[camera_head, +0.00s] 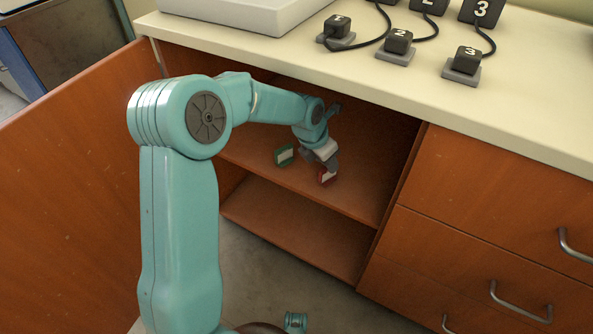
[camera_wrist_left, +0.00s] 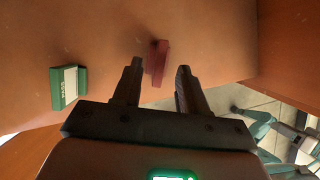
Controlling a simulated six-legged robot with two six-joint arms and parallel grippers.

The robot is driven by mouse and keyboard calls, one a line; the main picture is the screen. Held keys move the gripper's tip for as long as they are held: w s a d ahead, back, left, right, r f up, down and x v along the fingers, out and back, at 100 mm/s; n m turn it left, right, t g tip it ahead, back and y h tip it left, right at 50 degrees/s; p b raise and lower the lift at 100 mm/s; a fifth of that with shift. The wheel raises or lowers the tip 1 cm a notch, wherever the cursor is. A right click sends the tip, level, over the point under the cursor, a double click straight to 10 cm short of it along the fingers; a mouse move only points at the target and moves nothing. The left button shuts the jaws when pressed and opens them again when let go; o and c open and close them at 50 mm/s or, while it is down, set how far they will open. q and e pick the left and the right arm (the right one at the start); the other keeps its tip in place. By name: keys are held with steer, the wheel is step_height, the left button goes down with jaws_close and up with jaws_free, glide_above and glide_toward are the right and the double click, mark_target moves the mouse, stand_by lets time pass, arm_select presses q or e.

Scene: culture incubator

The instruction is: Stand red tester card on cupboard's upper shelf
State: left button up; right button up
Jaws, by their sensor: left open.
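The red tester card (camera_head: 327,177) is on the cupboard's upper shelf (camera_head: 352,198), near its front edge, and looks upright. In the left wrist view the red card (camera_wrist_left: 158,60) shows between the fingertips, edge-on, with a gap to the right finger. My left gripper (camera_head: 322,162) reaches into the cupboard just above and behind the card. Its fingers (camera_wrist_left: 160,68) are open and empty. Whether the left finger touches the card cannot be told. My right gripper is not in view.
A green tester card (camera_head: 284,155) stands on the same shelf to the left; it also shows in the wrist view (camera_wrist_left: 67,87). The cupboard door (camera_head: 70,180) is open at left. Drawers (camera_head: 480,240) are at right, the counter (camera_head: 400,85) above. The lower shelf (camera_head: 290,230) is clear.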

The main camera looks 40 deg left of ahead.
arm_select(q)
steer(key=s+a+r+p, duration=0.1)
steer(key=s+a+p, duration=0.1)
steer(key=s, duration=1)
steer(key=s+d+f+m+g+h, duration=0.2)
steer(key=d+f+m, duration=1.1)
steer(key=m, duration=0.2)
steer(key=s+d+f+m+g, duration=0.1)
steer(key=s+d+f+m, duration=0.3)
steer(key=m, duration=0.4)
steer(key=s+d+f+m+h, duration=0.1)
steer(key=s+d+f+m, duration=0.3)
steer(key=s+d+m, duration=0.2)
steer(key=d+m, duration=0.1)
steer(key=m, duration=0.1)
steer(key=shift+d+f+m+g, duration=0.2)
steer(key=shift+d+m+g, duration=0.05)
steer(key=shift+m+g, duration=0.15)
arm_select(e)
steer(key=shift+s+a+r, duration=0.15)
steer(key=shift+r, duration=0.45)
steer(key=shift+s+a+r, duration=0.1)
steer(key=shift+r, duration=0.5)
